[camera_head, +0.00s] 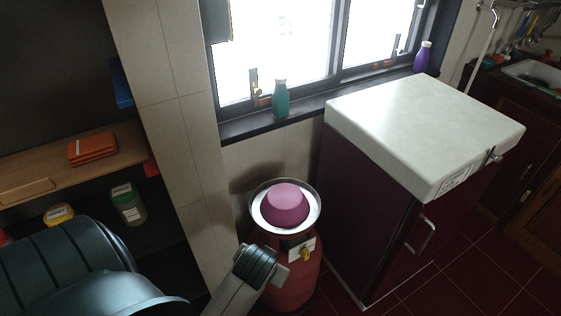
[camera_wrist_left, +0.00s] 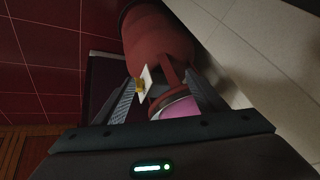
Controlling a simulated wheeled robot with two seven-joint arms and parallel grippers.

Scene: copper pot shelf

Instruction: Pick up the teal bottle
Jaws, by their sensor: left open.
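The teal bottle (camera_head: 281,98) stands upright on the dark window sill (camera_head: 290,116) in the head view, in front of the left window pane. My left gripper shows in the wrist view (camera_wrist_left: 168,92) with its two fingers apart and nothing held between them. In the head view the end of my left arm is low at the bottom centre, well below the bottle and in front of the red gas cylinder (camera_head: 297,280). The bottle does not show in the wrist view. My right gripper is not in view.
A pink bowl (camera_head: 285,204) sits in a metal dish (camera_head: 258,207) on the cylinder, below the bottle. A white-topped cabinet (camera_head: 425,125) stands to the right. A purple bottle (camera_head: 422,56) is farther along the sill. A wooden shelf (camera_head: 50,170) is at left.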

